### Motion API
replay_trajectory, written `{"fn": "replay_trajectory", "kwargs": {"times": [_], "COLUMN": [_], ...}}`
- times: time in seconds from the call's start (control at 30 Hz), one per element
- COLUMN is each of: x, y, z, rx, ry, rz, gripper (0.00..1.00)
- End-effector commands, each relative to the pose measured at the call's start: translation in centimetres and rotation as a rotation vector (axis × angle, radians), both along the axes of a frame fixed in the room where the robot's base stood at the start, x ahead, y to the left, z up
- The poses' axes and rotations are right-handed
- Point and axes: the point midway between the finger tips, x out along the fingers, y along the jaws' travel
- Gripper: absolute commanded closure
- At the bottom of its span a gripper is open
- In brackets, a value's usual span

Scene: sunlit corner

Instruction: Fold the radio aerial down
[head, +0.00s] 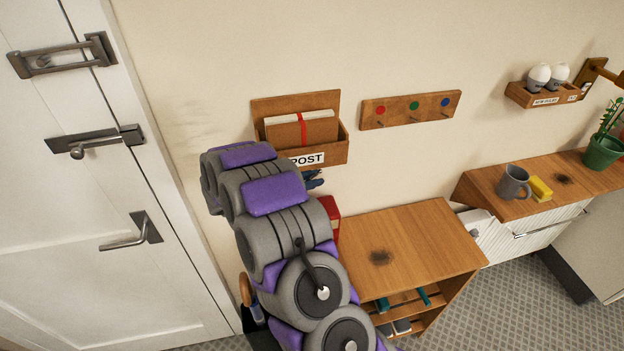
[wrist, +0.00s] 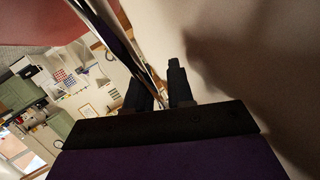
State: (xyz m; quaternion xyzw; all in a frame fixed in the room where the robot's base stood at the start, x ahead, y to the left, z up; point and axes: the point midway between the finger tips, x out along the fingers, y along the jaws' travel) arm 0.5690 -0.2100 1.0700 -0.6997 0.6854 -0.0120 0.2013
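The red radio (head: 331,212) stands at the wall end of the wooden bench, mostly hidden behind my arm in the head view. A red surface (wrist: 30,22), likely the radio, fills the top left of the wrist view. A shiny metal rod, the aerial (wrist: 120,48), runs from the top edge of the wrist view down to between my two dark fingers. My gripper (wrist: 163,85) is open, with the fingers apart on either side of the rod. In the head view only part of my gripper (head: 314,181) shows, below the post box. Contact with the rod cannot be told.
The wall close behind fills the right of the wrist view. A wooden post box (head: 335,152) hangs just above my gripper. A peg rail (head: 410,109) is right of it. A door (head: 70,200) stands left.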

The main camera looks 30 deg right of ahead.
Motion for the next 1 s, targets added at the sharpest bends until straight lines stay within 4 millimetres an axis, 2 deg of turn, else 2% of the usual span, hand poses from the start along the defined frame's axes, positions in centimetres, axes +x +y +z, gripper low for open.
{"fn": "replay_trajectory", "kwargs": {"times": [0.03, 0.1, 0.47, 0.67, 1.0], "x": [0.0, -0.1, -0.1, -0.2, -0.6], "y": [0.0, 0.0, 0.6, 3.3, 9.5], "z": [0.0, 0.0, 0.1, 0.9, 1.2], "rx": [0.000, 0.000, 0.001, 0.000, -0.001], "ry": [0.000, 0.000, 0.001, 0.001, 0.004], "rz": [-0.001, -0.001, 0.000, 0.001, 0.002], "gripper": [0.73, 0.67, 0.67, 0.67, 0.67]}}
